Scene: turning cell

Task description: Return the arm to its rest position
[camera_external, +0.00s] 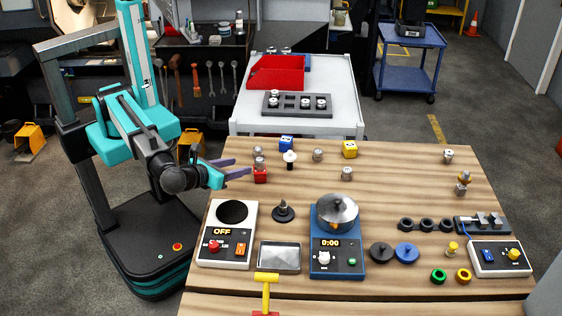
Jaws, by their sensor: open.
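My gripper (236,168) is at the left end of the wooden table (400,180), above its back left part. Its two purple fingers are spread apart and point right. Nothing shows between them. A red block (260,176) with a metal piece (259,163) on it stands just beyond the fingertips; I cannot tell whether they touch. My arm reaches down from the teal column, with the forearm low and stretched toward the table.
A white device reading OFF (229,235) and a blue device with a metal pot (337,212) stand at the table's front. A black-and-white knob piece (290,159) and a blue block (286,144) are near the gripper. A white cart (345,90) stands behind.

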